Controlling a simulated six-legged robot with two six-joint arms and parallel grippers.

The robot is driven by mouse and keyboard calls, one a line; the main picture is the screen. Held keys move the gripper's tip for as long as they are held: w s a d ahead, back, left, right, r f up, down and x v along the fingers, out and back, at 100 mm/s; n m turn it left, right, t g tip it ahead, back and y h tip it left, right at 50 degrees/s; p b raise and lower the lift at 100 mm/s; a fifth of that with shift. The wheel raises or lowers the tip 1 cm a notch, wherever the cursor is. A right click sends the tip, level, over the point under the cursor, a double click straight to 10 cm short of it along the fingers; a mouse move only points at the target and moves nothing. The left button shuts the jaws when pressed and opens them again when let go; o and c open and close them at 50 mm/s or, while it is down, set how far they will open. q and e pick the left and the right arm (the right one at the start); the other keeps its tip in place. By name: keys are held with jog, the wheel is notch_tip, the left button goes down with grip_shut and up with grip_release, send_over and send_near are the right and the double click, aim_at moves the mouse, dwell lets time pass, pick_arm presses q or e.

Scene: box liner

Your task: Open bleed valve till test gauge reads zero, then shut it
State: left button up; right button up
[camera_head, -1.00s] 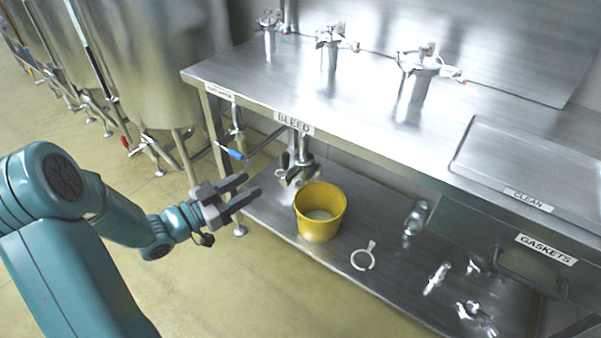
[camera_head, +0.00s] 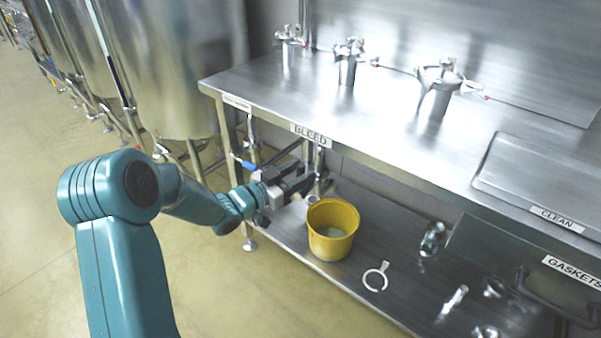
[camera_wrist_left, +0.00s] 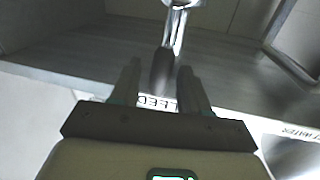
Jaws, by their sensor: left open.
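Under the front edge of the steel bench, a label reading BLEED (camera_head: 310,135) marks a metal valve fitting (camera_head: 318,165). My left gripper (camera_head: 304,180) is open beside this fitting, above and left of a yellow bucket (camera_head: 333,229). In the left wrist view, the open fingers (camera_wrist_left: 157,80) point at a dark handle (camera_wrist_left: 163,70) on a shiny metal stem (camera_wrist_left: 174,38). The handle appears between the fingertips; I cannot tell whether they touch it. A blue-handled fitting (camera_head: 245,163) is to the left. No gauge reading can be made out. My right gripper is not in view.
The yellow bucket stands on the lower shelf with pale liquid in it. A metal ring clamp (camera_head: 376,277) and several small fittings lie to its right. Clamped fittings (camera_head: 440,88) stand on the bench top, and a drawer labelled GASKETS (camera_head: 572,268) is at right.

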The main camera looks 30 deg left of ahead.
pick_arm(q)
jog(key=shift+w+d, duration=0.2)
jog(key=shift+w, duration=0.3)
grip_shut()
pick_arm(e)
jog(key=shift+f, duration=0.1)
